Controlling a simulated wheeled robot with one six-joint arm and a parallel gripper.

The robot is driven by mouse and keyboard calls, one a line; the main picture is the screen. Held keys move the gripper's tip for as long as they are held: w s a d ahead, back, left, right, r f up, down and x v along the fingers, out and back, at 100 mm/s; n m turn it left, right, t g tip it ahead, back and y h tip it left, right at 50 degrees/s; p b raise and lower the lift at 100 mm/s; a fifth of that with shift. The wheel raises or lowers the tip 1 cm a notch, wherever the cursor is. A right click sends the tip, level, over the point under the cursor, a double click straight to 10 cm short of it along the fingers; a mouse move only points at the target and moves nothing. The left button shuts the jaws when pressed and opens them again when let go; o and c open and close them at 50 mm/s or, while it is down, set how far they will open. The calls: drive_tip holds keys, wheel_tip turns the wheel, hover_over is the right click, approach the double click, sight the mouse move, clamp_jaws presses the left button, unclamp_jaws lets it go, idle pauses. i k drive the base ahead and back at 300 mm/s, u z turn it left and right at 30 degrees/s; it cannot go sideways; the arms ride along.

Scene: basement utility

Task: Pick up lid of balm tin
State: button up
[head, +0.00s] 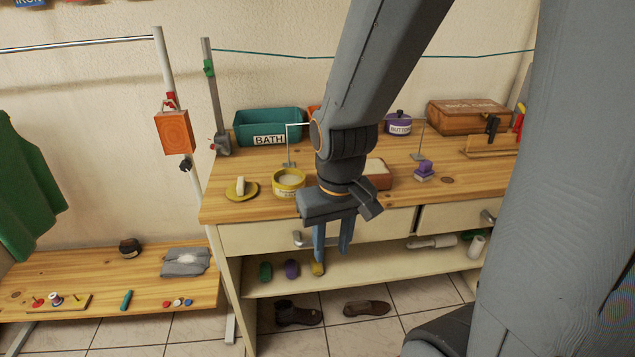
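A round yellow tin (289,183) with pale contents and a label on its front stands open on the left part of the wooden workbench. A flat yellow disc (242,190) with an upright white piece on it lies just left of the tin; it looks like the lid, but I cannot be sure. My gripper (331,248) points down in front of the bench's front edge, to the right of and lower in the picture than the tin and the disc. Its two blue-grey fingers are apart with nothing between them. My arm hides part of the bench top behind it.
A teal "BATH" bin (268,121), a thin white stand (289,145), a purple pot (398,123) and a wooden box (468,116) stand on the bench. Drawers and an open shelf (380,265) lie below. A low bench (105,270) is at left.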

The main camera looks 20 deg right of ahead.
sight(241, 190)
drive_tip(key=z, duration=0.2)
drive_tip(key=i, duration=0.5)
drive_tip(key=u, duration=0.75)
drive_tip(key=k, duration=1.1)
drive_tip(key=z, duration=0.5)
drive_tip(key=i, duration=1.2)
drive_tip(key=u, duration=0.9)
drive_tip(key=i, duration=0.3)
drive_tip(key=u, duration=0.4)
